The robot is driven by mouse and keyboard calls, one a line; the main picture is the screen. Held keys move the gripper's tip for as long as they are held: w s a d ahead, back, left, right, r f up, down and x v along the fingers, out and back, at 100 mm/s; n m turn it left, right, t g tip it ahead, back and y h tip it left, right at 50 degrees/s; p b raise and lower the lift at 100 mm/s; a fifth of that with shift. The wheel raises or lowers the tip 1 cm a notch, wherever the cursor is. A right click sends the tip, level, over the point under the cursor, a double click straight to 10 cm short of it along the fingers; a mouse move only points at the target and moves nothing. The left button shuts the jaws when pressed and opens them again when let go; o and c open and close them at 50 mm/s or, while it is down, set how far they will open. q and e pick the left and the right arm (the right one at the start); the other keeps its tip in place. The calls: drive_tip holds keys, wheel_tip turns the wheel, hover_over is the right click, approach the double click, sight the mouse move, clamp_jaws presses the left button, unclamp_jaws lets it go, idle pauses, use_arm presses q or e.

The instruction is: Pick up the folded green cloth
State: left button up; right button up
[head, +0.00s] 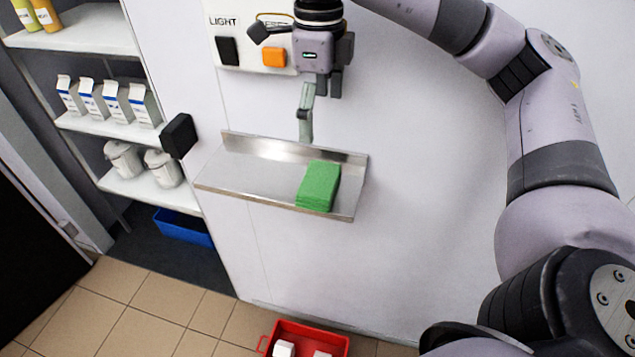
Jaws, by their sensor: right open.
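The folded green cloth (318,186) lies on the right part of a small metal wall shelf (245,172) in the head view. My right gripper (305,138) points down above the shelf, a little above and to the left of the cloth in the picture. It is open and holds nothing; its fingers are seen nearly edge-on, so the gap between them is hard to make out. The cloth is fully visible and apart from the fingers. My left gripper is not in view.
A wall panel with a black switch (228,51) and an orange button (273,57) is behind my right wrist. Shelves with cartons (117,101) and white canisters (163,168) stand at left. A red crate (309,333) and a blue bin (183,228) are below.

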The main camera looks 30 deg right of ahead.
drive_tip(key=p, duration=0.2)
hover_over(316, 179)
drive_tip(key=f, duration=0.8)
drive_tip(key=shift+d+f, duration=0.25)
drive_tip(key=shift+f, duration=0.1)
drive_tip(key=shift+a+f+p, duration=0.1)
drive_tip(key=shift+f+p, duration=0.3)
drive_tip(key=shift+f, duration=0.15)
wheel_tip(316, 179, down, 4)
drive_tip(key=shift+a+r+p, duration=0.1)
drive_tip(key=shift+r+p, duration=0.1)
drive_tip(key=shift+p, duration=0.55)
drive_tip(key=shift+f, duration=0.35)
drive_tip(key=shift+c, duration=0.2)
drive_tip(key=c, duration=0.9)
drive_tip(key=shift+c, duration=0.2)
drive_tip(key=shift+r, duration=0.15)
